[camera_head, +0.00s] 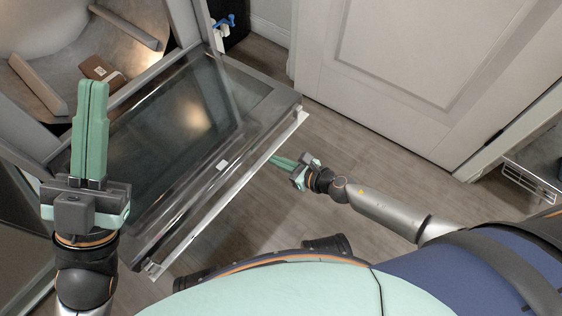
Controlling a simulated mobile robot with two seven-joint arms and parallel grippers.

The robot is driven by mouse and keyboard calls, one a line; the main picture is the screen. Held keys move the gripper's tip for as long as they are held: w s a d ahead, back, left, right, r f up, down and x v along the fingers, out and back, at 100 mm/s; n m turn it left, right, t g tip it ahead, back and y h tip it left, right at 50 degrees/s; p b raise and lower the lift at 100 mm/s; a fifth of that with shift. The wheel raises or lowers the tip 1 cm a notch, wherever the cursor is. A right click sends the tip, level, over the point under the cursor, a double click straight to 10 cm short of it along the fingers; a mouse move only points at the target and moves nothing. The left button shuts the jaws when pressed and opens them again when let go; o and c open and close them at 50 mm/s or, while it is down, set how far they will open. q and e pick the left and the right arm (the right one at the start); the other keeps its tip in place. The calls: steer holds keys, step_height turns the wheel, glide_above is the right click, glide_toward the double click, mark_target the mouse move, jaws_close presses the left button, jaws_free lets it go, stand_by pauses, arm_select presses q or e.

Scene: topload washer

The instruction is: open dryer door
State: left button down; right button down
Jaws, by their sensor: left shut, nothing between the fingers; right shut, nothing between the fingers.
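The dryer door (180,135) is a flat panel with a dark glass window, hanging open and down in front of the dryer. The dryer drum (45,50) shows behind it at the upper left, with metal fins inside. My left gripper (91,90) is shut and empty, pointing up the picture in front of the drum opening and over the door's left part. My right gripper (275,160) is shut and empty, beside the door's outer edge; its tips are close to that edge, and I cannot tell whether they touch.
A brown item (102,72) lies inside the drum. A white room door (410,65) stands at the upper right. A wire rack (530,180) is at the far right. A blue object (224,21) sits beyond the dryer. Bare wooden floor (345,135) lies right of the dryer door.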

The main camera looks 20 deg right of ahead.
mark_target(261, 138)
arm_select(q)
steer(key=shift+a+r, duration=0.1)
steer(key=shift+r, duration=0.15)
arm_select(e)
steer(key=shift+w+a+r, duration=0.15)
steer(key=shift+r, duration=0.35)
arm_select(q)
steer(key=shift+f, duration=0.1)
